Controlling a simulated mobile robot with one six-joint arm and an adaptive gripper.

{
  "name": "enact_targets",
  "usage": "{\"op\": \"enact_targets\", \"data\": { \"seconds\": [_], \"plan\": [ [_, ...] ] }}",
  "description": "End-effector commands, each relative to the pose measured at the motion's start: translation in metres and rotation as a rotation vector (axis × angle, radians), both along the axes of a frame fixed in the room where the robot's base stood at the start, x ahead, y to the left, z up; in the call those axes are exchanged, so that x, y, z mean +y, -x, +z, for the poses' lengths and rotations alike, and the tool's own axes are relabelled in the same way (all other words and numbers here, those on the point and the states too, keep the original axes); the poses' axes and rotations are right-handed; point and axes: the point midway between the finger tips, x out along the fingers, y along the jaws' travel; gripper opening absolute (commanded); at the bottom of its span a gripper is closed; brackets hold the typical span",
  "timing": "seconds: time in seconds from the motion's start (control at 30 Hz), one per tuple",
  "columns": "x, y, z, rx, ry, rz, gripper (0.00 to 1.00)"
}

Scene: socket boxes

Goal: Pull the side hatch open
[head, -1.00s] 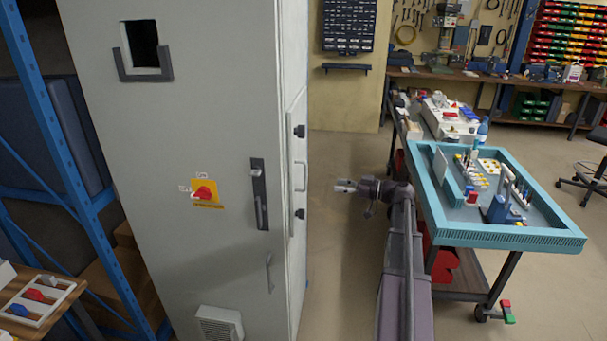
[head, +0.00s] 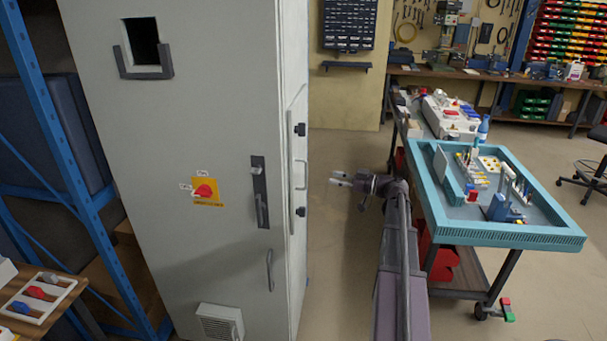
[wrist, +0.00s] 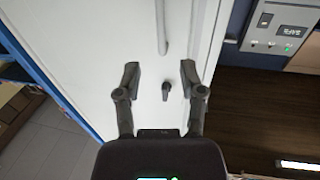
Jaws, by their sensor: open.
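The side hatch (head: 296,170) is a pale panel on the right side of the tall grey cabinet (head: 220,90). It looks shut. It has a white bar handle (head: 301,175) between an upper black latch (head: 300,130) and a lower one (head: 301,212). My gripper (head: 336,178) is open and empty, to the right of the handle, with a gap between them. In the wrist view my gripper (wrist: 160,76) faces the hatch; one black latch (wrist: 166,91) appears between the fingers, and the bar handle (wrist: 162,28) lies above them in the picture.
A teal-rimmed cart (head: 550,238) with parts on it stands right of my arm. A blue rack (head: 85,200) is left of the cabinet. The front carries a red switch (head: 204,190) and a dark lever latch (head: 260,192).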

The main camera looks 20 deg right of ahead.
Motion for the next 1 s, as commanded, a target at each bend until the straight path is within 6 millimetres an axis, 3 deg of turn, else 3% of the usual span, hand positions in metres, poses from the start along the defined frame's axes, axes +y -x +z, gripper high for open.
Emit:
{"op": "enact_targets", "data": {
  "seconds": [0.6, 1.0],
  "plan": [
    [0.062, -0.063, 0.0, 0.0, 0.0, 0.002, 0.51],
    [0.075, -0.075, 0.0, 0.0, 0.0, 0.0, 0.51]
  ]
}}
